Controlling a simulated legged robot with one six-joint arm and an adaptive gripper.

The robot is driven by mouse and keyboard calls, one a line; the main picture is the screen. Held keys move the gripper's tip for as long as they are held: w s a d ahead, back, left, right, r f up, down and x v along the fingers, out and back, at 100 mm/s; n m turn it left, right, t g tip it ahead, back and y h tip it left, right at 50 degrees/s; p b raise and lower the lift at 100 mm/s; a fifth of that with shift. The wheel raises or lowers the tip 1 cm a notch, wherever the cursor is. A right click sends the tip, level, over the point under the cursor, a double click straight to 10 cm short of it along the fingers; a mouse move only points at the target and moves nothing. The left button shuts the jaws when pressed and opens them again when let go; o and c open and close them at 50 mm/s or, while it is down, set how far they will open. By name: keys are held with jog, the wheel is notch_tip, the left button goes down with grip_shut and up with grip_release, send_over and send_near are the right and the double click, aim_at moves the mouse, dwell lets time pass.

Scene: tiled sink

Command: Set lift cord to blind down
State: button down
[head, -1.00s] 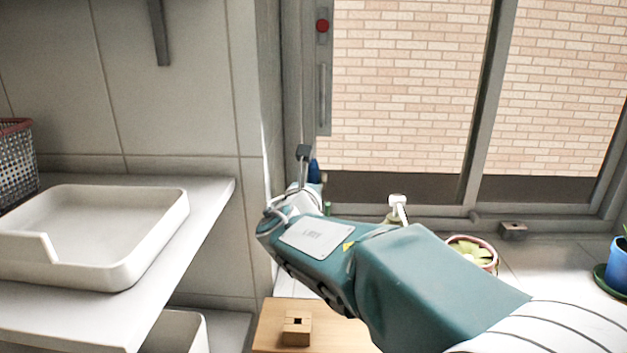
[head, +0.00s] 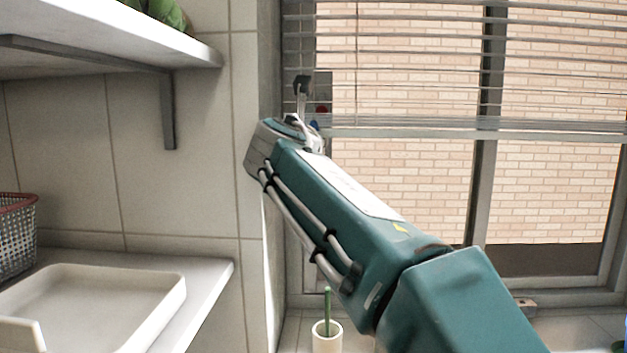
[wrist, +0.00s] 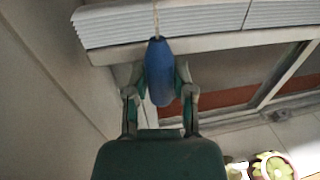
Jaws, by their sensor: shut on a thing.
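The blind (head: 420,125) hangs over the upper part of the window, its bottom rail across the panes; brick wall shows below it. In the wrist view the stacked slats (wrist: 170,22) cross the top. A thin lift cord (wrist: 156,18) runs down to a blue cord handle (wrist: 158,58). My gripper (wrist: 160,78) is shut on this handle, with a finger at each side and the handle hanging nearly upright.
A tiled wall (head: 185,190) stands close on the left, with a shelf (head: 110,45) and bracket above. A white tray (head: 95,300) and a basket (head: 15,235) sit on the left counter. A white cup (head: 327,338) is below my arm. A potted plant (wrist: 270,168) stands on the sill.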

aim_at(313, 125)
notch_tip(313, 125, up, 3)
jog(key=shift+s+f, duration=0.1)
dwell(0.9)
jog(key=shift+c, duration=2.3)
grip_release()
jog(key=shift+w+f, duration=0.15)
jog(key=shift+w, duration=0.05)
jog(key=shift+s+a, duration=0.1)
jog(key=shift+s, duration=0.05)
jog(key=s+a, duration=0.2)
jog(key=s, duration=0.9)
jog(key=shift+s+a, duration=0.2)
jog(key=shift+s, duration=0.05)
